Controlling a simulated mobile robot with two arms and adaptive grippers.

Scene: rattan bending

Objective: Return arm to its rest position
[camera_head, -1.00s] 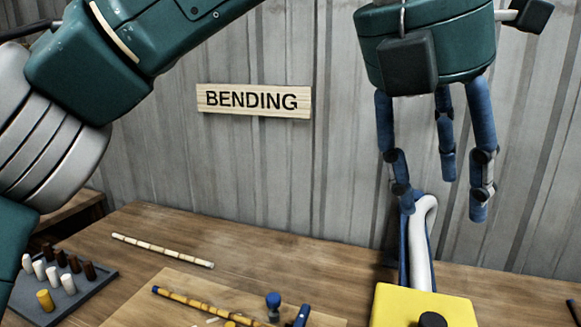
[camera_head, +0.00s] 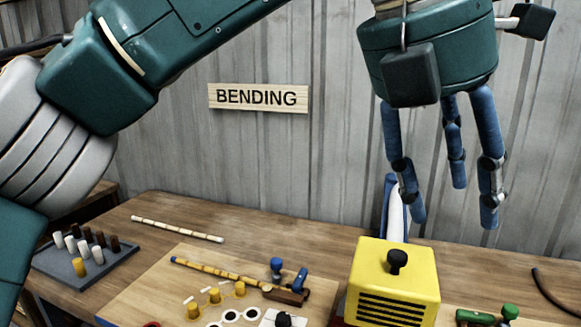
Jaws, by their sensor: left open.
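My left arm (camera_head: 120,60) comes in from the left in dark green and grey and crosses the top of the head view. My left gripper (camera_head: 455,205) hangs at the upper right, fingers pointing down. Its three blue fingers are spread apart with nothing between them. It is above and behind the yellow box (camera_head: 395,265) in the picture. A blue and white upright piece (camera_head: 396,212) stands behind that box, close to the left finger in the picture; I cannot tell whether they touch. My right gripper is out of view.
The wooden table (camera_head: 330,235) holds a grey peg tray (camera_head: 55,262), a pale cane rod (camera_head: 177,229), and a board (camera_head: 230,262) with a yellow banded rod (camera_head: 215,275) and blue-handled tool (camera_head: 290,275). Green-handled parts (camera_head: 475,317) and a dark curved rod (camera_head: 552,295) lie right. A BENDING sign (camera_head: 258,97) hangs behind.

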